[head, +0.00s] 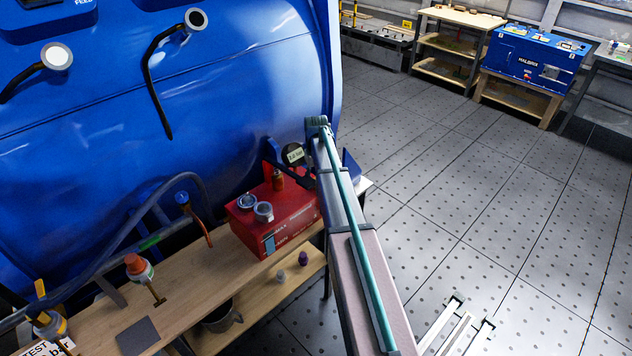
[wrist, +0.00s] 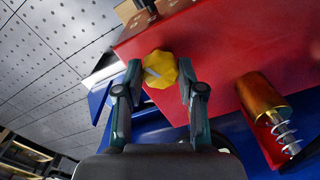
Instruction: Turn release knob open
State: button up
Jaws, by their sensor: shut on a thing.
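The release knob (wrist: 163,75) is yellow and lobed with a pale bar mark on its face; it shows in the wrist view in front of the red box (wrist: 215,50). My gripper (wrist: 160,82) is shut on the knob, one finger on its left and one on its right. In the head view the red box (head: 290,222) stands on the wooden bench beside the blue machine. My arm hides the knob and the gripper fingers there.
A brass cylinder with a spring (wrist: 265,100) sits right of the knob, close to my right finger. Round metal parts (head: 263,211) lie on the red box. A bottle with an orange cap (head: 139,268) stands on the wooden bench (head: 195,277).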

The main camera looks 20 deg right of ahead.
jog(key=n+b, duration=0.1)
jog(key=n, duration=0.3)
jog(key=shift+n+b, duration=0.3)
jog(key=shift+b, duration=0.05)
jog(key=n+b, duration=0.1)
jog(key=n, duration=0.3)
jog(key=shift+n, duration=0.3)
jog(key=n+b, duration=0.1)
jog(key=n, duration=0.3)
jog(key=shift+w, duration=0.1)
jog(key=shift+n+b, duration=0.45)
jog(key=shift+n, duration=2.05)
jog(key=shift+r, duration=0.1)
jog(key=o, duration=1.1)
jog(key=shift+o, duration=0.2)
